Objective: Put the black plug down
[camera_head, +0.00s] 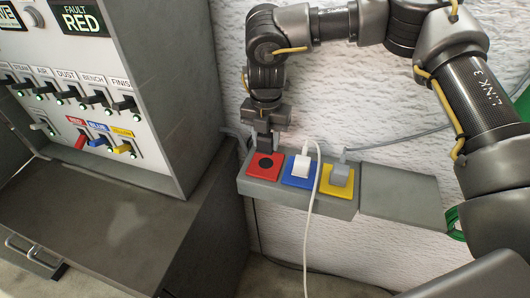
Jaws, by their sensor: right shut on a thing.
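My right gripper (264,143) points down just behind and above the red socket plate (256,172) at the left end of the grey socket box. It is shut on a dark thing between its fingers, which looks like the black plug but is mostly hidden by the dark fingers. A dark round spot shows in the middle of the red plate. I cannot tell whether the held plug touches the box. My left gripper is not in view.
A white plug (301,167) sits on the blue plate and a grey plug (341,175) on the yellow plate. A white cord (311,215) hangs in front. A grey shelf (402,193) right of the box is bare. A switch panel (70,100) stands at left.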

